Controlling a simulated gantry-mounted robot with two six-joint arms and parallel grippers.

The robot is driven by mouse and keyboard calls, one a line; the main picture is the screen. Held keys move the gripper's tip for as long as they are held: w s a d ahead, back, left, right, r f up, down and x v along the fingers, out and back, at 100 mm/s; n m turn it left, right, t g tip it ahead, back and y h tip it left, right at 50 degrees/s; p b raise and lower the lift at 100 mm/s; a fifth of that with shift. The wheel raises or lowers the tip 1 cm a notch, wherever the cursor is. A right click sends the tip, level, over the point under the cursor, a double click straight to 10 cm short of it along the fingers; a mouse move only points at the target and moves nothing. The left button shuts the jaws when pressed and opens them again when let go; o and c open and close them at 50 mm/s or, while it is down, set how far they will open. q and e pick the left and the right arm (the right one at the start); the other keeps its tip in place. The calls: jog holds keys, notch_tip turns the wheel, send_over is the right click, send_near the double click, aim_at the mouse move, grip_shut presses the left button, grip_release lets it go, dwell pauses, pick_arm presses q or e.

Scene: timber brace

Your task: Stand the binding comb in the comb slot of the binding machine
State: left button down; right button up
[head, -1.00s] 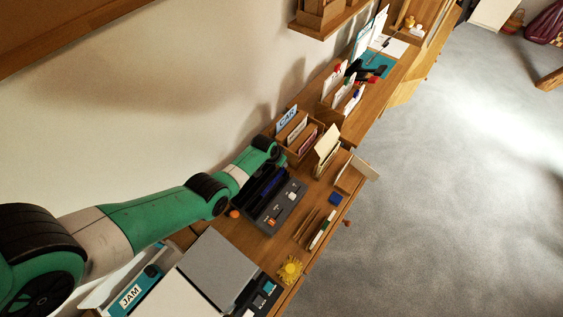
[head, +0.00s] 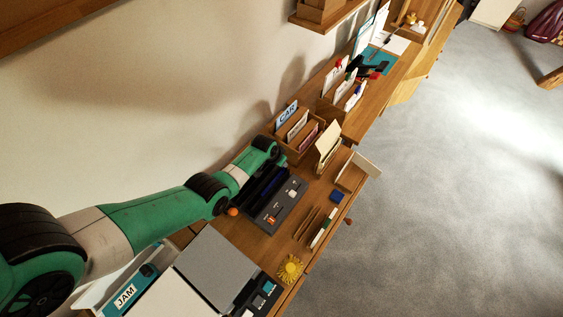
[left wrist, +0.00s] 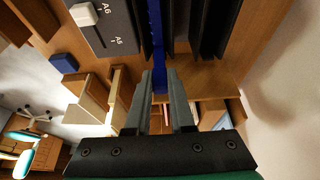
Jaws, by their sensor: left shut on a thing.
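The dark grey binding machine (head: 284,206) lies on the wooden desk in the head view. Its panel, marked A6 and A5, also shows in the left wrist view (left wrist: 118,36). The long blue binding comb (left wrist: 156,35) runs up from between the fingers of my left gripper (left wrist: 160,85), which is shut on it. The comb lies along the machine, beside dark parallel rails (left wrist: 210,25). Whether it sits in the slot or above it cannot be told. In the head view my left arm's end covers the gripper. My right gripper is not in view.
A wooden card sorter (head: 293,133) and upright cream folders (head: 328,146) stand just beyond the machine. A grey-topped device (head: 217,262) stands on the near side, and an orange ball (head: 232,211) lies by the arm. A blue block (head: 337,196) and a yellow sun-shaped piece (head: 290,268) lie near the desk's front edge.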

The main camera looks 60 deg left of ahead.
pick_arm(q)
jog(key=shift+f+b, duration=1.45)
jog(key=shift+f, duration=0.2)
jog(key=shift+c, duration=1.1)
grip_release()
notch_tip(320, 180, up, 8)
jog(key=p, duration=0.8)
jog(key=shift+r, duration=0.1)
